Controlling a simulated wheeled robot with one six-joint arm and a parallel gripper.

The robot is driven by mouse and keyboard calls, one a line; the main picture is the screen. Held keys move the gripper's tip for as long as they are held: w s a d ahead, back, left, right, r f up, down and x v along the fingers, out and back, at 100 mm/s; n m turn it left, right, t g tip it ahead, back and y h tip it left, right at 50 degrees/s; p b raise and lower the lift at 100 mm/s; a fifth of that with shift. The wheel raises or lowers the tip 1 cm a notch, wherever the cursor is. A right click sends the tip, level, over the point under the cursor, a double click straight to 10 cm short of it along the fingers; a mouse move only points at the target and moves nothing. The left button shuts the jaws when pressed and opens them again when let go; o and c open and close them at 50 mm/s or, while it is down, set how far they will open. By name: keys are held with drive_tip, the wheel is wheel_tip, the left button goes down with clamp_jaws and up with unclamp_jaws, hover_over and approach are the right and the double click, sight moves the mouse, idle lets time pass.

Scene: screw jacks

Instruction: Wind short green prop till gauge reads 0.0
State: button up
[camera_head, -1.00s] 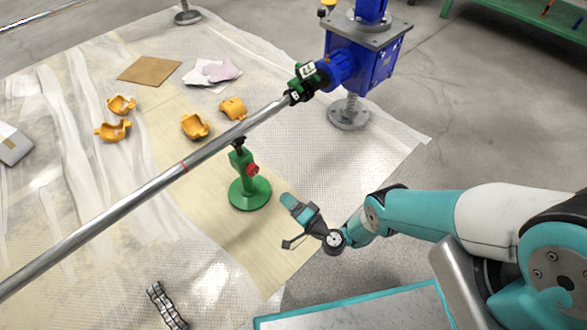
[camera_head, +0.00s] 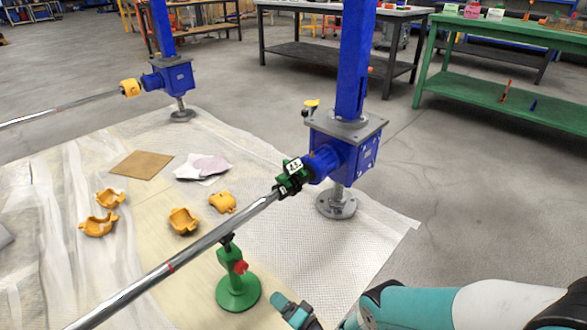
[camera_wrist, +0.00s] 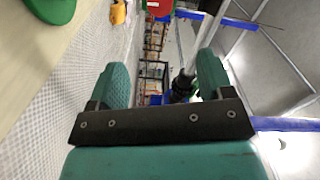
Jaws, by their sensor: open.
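The short green prop (camera_head: 238,285) stands upright on its round base under the long steel shaft (camera_head: 175,262). It has a red knob (camera_head: 241,267) on its side and a dark head at the shaft. A green gauge collar (camera_head: 292,176) with a white display sits on the shaft by the blue gearbox; its digits are too small to read surely. My gripper (camera_head: 297,312) is right of and nearer than the prop, partly cut off by the lower edge. In the wrist view my gripper (camera_wrist: 162,66) is open and empty. The prop's green base and red knob show at that view's top edge.
Several orange clamp shells (camera_head: 183,220), a brown board (camera_head: 142,165) and pale cloths (camera_head: 203,167) lie on the sheeting left of the prop. A blue screw jack (camera_head: 345,150) stands behind it on a grey foot. A second jack (camera_head: 170,80) stands far left.

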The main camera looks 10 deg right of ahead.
drive_tip(key=n+b, duration=0.6)
drive_tip(key=b, duration=1.2)
approach(244, 270)
drive_tip(key=x, duration=0.8)
drive_tip(key=shift+w+a+f, duration=0.1)
drive_tip(key=shift+a, duration=0.15)
drive_tip(key=shift+b+x, duration=0.75)
drive_tip(key=shift+x, duration=0.4)
drive_tip(key=shift+r, duration=0.25)
